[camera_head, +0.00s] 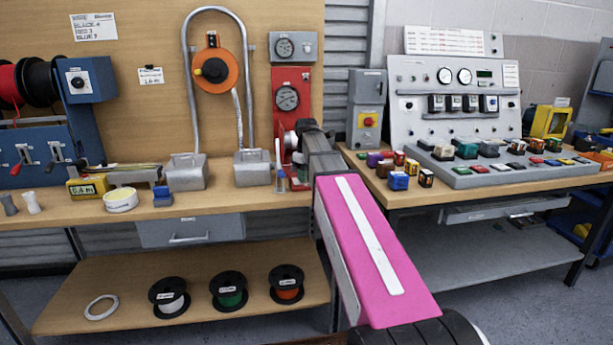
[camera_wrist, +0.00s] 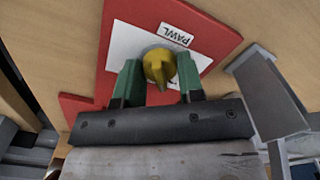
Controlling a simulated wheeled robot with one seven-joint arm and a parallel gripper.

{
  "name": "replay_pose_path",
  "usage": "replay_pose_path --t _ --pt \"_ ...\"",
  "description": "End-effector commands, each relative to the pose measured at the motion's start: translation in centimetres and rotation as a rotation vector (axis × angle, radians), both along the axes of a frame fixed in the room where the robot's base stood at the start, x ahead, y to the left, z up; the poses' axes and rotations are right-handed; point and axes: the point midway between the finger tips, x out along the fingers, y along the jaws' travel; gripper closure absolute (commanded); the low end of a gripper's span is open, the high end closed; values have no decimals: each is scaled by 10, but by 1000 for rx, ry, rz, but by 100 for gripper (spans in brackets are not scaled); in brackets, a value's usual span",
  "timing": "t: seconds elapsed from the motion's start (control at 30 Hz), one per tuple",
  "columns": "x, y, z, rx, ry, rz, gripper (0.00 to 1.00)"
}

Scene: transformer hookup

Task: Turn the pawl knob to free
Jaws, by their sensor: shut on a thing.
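The pawl knob (camera_wrist: 155,66) is yellow, with a raised ridge, and sits on a white plate on a red panel (camera_wrist: 80,112). A label reading PAWL (camera_wrist: 175,34) is beside it. My gripper (camera_wrist: 159,76) is shut on the knob, with one green finger on each side. In the head view the red panel (camera_head: 279,75) stands upright at the back of the wooden bench, and my gripper (camera_head: 297,135) reaches its lower part. The knob is hidden there by my gripper and arm.
A dial (camera_head: 287,97) is on the red panel above my gripper. A grey metal block (camera_head: 252,168) stands on the bench to the left. A grey box with a red and yellow switch (camera_head: 367,121) stands to the right, before the control console (camera_head: 410,75).

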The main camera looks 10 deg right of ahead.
Motion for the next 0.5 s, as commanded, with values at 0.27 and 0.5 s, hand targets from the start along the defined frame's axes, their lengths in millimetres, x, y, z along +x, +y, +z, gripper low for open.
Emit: replay_pose_path --t 0.27,0.5 --pt "0 0 0 0 0 133 88" --pt "0 0 0 -1 -1 179 88"
